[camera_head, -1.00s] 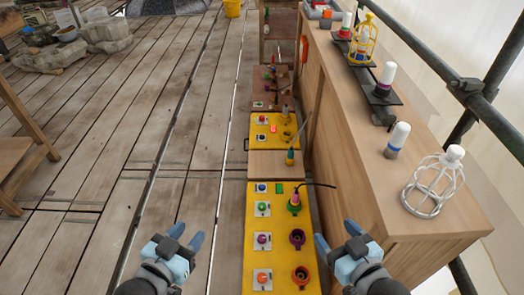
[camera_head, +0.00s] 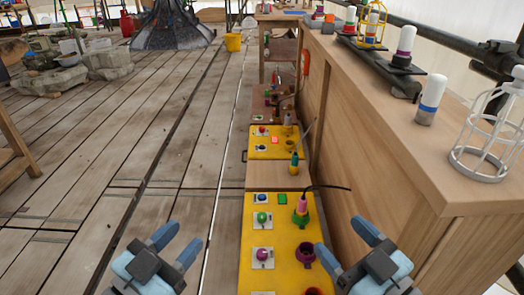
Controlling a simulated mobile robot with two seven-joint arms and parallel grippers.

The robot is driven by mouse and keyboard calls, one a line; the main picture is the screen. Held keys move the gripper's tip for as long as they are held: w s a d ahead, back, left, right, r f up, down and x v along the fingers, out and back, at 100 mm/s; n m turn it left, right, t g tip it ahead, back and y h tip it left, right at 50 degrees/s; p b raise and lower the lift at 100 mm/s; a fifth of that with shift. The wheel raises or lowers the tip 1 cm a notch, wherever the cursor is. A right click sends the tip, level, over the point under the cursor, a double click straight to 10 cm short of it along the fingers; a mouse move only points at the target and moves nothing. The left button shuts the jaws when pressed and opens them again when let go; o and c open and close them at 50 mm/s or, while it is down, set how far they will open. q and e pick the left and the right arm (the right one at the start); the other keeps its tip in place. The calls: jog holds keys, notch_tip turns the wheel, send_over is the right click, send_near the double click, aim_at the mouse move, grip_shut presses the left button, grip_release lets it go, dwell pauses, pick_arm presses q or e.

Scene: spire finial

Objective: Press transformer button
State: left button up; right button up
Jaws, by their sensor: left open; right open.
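Which button is the transformer's, I cannot tell. The near yellow panel (camera_head: 281,238) carries a blue button (camera_head: 262,199), a green button (camera_head: 262,217) and a purple button (camera_head: 262,254) on white plates, with round sockets beside them. A pink plug (camera_head: 302,203) with a black cable stands in its green socket. A farther yellow panel (camera_head: 256,154) has a red button (camera_head: 262,131), a dark button (camera_head: 262,148) and a bright red square (camera_head: 275,140). My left gripper (camera_head: 178,242) is open and empty, left of the near panel. My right gripper (camera_head: 345,240) is open and empty, right of it.
A tall wooden bench (camera_head: 390,130) runs along the right, with a white wire cage (camera_head: 488,150) and white-bodied lamps on top. A yellow bucket (camera_head: 233,43) stands far back.

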dwell(0.4)
pick_arm(q)
grip_shut()
dwell(1.5)
